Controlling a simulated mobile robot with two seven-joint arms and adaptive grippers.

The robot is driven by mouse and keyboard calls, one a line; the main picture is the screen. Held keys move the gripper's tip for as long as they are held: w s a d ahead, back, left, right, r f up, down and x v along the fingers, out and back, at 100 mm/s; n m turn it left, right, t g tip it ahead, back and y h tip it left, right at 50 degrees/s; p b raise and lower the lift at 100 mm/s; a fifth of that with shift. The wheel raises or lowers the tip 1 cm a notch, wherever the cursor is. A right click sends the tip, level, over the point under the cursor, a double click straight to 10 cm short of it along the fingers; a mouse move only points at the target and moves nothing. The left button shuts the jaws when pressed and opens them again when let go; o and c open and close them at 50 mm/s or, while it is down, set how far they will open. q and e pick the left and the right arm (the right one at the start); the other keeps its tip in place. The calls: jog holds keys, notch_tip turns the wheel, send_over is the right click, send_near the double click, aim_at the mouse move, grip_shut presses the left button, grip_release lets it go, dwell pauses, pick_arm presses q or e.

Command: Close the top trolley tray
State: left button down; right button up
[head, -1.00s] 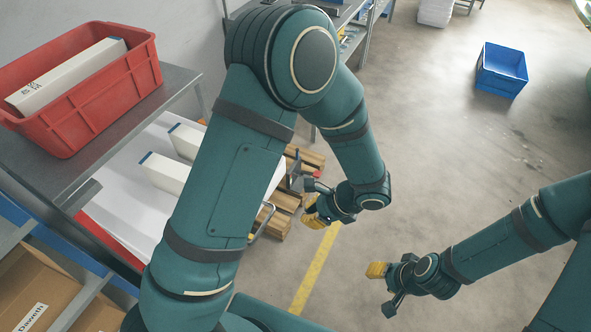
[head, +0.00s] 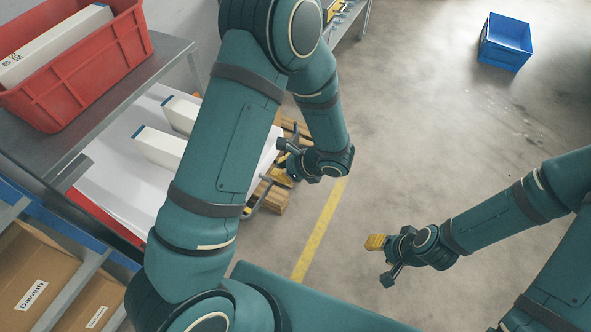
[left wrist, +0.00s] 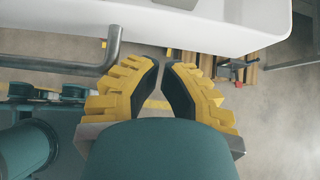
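The white trolley tray (head: 115,195) sticks out from beside the grey shelf at left, partly hidden by my left arm. Its rounded white edge (left wrist: 210,40) crosses the top of the left wrist view. A bent grey tube handle (head: 258,198) shows by the tray's outer end, and a grey tube (left wrist: 85,66) lies left of the fingers in the wrist view. My left gripper (head: 290,171) is just beyond the tray's outer end. Its yellow fingertips (left wrist: 165,64) are almost together with nothing between them. My right gripper (head: 376,243) hangs over open floor, away from the tray; its opening is unclear.
White boxes (head: 160,148) lie on the tray. A red bin (head: 95,75) stands on the grey shelf (head: 165,62). Cardboard boxes (head: 30,270) sit below. A wooden pallet (head: 272,196) lies behind the left gripper. A blue crate (head: 505,45) stands far right; the floor between is clear.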

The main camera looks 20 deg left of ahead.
pick_arm(q)
jog(key=shift+a, duration=0.85)
jog(key=shift+a, duration=0.1)
jog(key=a+b, duration=0.1)
jog(key=a, duration=0.8)
jog(key=w+a+b, duration=0.1)
jog(key=a, duration=0.8)
jog(key=w+a+b, duration=0.1)
jog(key=a+b, duration=0.1)
jog(key=a, duration=0.7)
jog(key=shift+w+a, duration=0.1)
jog(key=shift+a, duration=0.2)
jog(key=shift+w+a, duration=0.1)
jog(key=shift+a, duration=0.5)
jog(key=shift+r, duration=0.1)
